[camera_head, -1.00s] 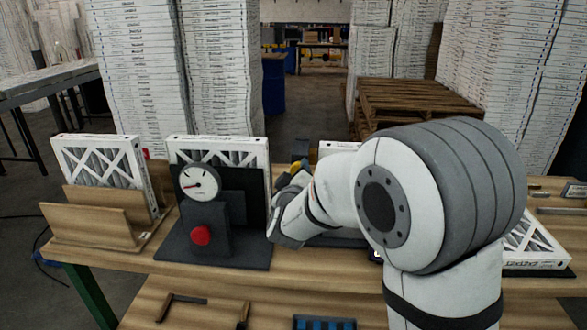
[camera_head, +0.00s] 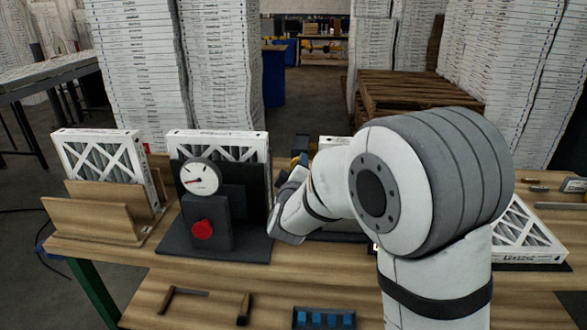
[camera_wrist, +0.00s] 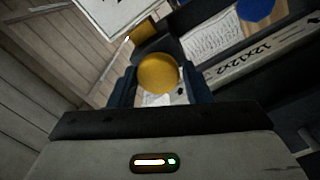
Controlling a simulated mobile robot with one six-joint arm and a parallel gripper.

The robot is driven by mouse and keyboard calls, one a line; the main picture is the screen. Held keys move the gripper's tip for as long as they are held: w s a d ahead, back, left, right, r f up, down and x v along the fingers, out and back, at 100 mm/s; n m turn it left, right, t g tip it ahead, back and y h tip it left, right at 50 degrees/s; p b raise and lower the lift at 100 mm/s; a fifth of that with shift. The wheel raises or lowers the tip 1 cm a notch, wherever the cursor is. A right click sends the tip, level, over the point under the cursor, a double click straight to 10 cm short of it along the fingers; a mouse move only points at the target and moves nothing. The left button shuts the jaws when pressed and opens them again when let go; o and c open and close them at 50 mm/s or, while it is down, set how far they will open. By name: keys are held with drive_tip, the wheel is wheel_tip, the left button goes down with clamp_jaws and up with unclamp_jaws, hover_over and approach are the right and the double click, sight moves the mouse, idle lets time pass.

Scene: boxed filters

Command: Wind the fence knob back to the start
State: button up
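A round yellow knob (camera_wrist: 158,74) lies between the two dark fingers of my gripper (camera_wrist: 160,80) in the wrist view. The fingers stand apart, one close on each side of the knob; I cannot tell whether they press on it. In the head view my gripper is mostly hidden behind my own wrist, near a small yellow part (camera_head: 300,160). A dark stand (camera_head: 210,222) to the left carries a round dial (camera_head: 200,177) with a red needle and a red knob (camera_head: 202,230). My arm is clear of that red knob.
A boxed filter stands in a wooden rack (camera_head: 95,215) at the left; another filter (camera_head: 225,146) stands behind the dial. A filter (camera_head: 525,235) lies at the right. Blue blocks (camera_head: 323,319) and tools lie on the lower shelf. Stacks of boxes rise behind the bench.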

drive_tip(key=o, duration=0.3)
drive_tip(key=s+b, duration=0.1)
drive_tip(key=s, duration=0.6)
drive_tip(key=shift+s+a, duration=0.15)
drive_tip(key=shift+s, duration=0.25)
drive_tip(key=s+d+f+m+g, duration=0.2)
drive_tip(key=s+d+m+g, duration=0.2)
drive_tip(key=s, duration=0.4)
drive_tip(key=s+d+f+m+g, duration=0.2)
drive_tip(key=s+d+m+g, duration=0.2)
drive_tip(key=s+d+g, duration=0.2)
drive_tip(key=s+d+f+m+g, duration=0.3)
drive_tip(key=s+d+g, duration=0.2)
drive_tip(key=s+d, duration=0.3)
drive_tip(key=shift+s+d+m+y, duration=0.15)
drive_tip(key=shift+s+d+m, duration=0.05)
drive_tip(key=shift+s, duration=0.85)
drive_tip(key=shift+s+d+m+y, duration=0.15)
drive_tip(key=shift+s+m, duration=0.05)
drive_tip(key=shift+s, duration=0.8)
